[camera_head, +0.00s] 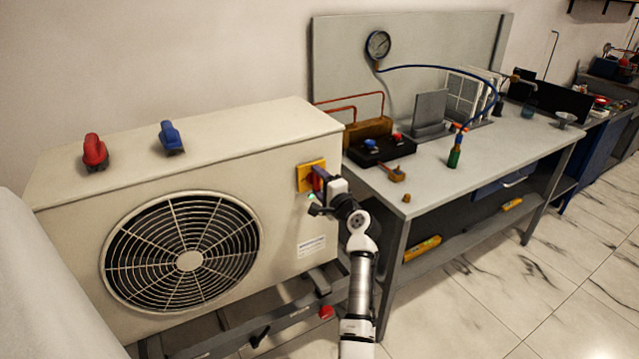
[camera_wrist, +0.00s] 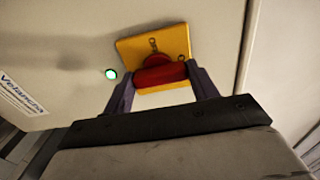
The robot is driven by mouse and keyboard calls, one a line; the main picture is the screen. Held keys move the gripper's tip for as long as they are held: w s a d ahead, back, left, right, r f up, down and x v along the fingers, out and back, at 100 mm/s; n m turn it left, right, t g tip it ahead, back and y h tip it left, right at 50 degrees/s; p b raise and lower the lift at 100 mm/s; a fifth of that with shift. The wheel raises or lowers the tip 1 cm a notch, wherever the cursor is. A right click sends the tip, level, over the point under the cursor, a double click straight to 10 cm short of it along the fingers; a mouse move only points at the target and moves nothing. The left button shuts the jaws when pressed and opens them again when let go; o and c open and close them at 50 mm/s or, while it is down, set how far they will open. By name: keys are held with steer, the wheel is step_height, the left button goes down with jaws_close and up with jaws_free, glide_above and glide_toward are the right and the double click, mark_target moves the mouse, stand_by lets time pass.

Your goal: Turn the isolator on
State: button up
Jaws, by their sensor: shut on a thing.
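The isolator is a yellow plate (camera_head: 303,177) with a red handle on the right part of the front of a cream fan unit (camera_head: 75,220). In the wrist view the yellow plate (camera_wrist: 125,45) is tilted, with small dark marks above and beside the red handle (camera_wrist: 160,73). My gripper (camera_head: 318,190) reaches the handle from the front. In the wrist view its two dark fingers (camera_wrist: 161,90) are shut on the ends of the red handle. A small round lamp (camera_wrist: 111,74) glows green left of the plate. The marks are too small to read.
A red valve (camera_head: 94,152) and a blue valve (camera_head: 170,138) stand on top of the unit. A grey workbench (camera_head: 480,150) is close on the right, with a gauge (camera_head: 378,45), a blue hose and a green bottle (camera_head: 454,157). Tiled floor is clear at lower right.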

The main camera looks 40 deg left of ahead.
steer(key=o, duration=1)
steer(key=shift+d, duration=0.1)
steer(key=b+v, duration=0.3)
steer(key=v, duration=1)
steer(key=shift+s+d, duration=0.2)
steer(key=shift+d, duration=0.1)
